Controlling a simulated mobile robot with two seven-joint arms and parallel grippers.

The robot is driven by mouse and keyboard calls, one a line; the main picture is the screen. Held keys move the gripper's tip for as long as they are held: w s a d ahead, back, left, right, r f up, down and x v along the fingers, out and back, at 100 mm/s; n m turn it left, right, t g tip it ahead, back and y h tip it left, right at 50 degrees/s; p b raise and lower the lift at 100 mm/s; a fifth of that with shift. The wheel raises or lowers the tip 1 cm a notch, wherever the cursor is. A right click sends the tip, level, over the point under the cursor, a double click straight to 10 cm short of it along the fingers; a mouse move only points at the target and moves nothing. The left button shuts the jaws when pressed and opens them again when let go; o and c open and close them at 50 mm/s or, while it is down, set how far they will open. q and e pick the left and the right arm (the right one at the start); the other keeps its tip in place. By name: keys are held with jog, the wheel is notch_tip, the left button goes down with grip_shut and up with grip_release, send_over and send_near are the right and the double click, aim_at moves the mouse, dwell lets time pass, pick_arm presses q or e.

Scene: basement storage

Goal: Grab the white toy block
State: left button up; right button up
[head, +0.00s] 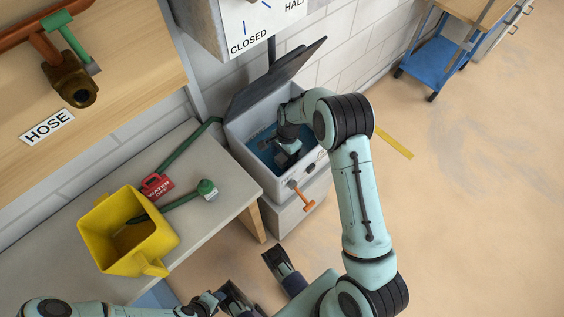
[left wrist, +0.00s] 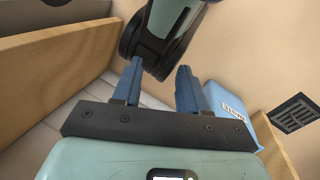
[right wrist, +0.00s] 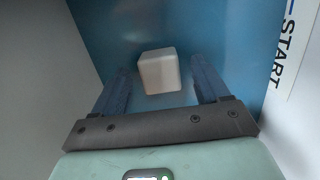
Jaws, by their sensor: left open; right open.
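The white toy block (right wrist: 158,72) shows in the right wrist view. It rests on the blue floor of the open grey box (head: 262,178). My right gripper (head: 290,157) reaches down into this box. In the right wrist view its open fingers stand to the left and right of the block, with gaps visible beside it. I cannot tell the height of the fingertips over the floor. In the head view the block is hidden by my right arm. My left gripper (left wrist: 160,68) is open and empty, away from the box.
The box's dark lid (head: 278,76) stands raised at the back. A blue cart (head: 438,66) stands far right; the floor between is mostly clear.

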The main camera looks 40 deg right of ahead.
aim_at(282, 157)
jog(key=f, duration=0.3)
jog(key=shift+a+f+b, duration=0.25)
jog(key=shift+f+b, duration=0.1)
jog(key=c, duration=1)
pick_arm(q)
jog(key=shift+w+a+f, duration=0.3)
jog(key=shift+w+f, duration=0.3)
jog(key=shift+w, duration=0.1)
pick_arm(e)
jog(key=shift+c, duration=0.3)
jog(key=shift+r, duration=0.2)
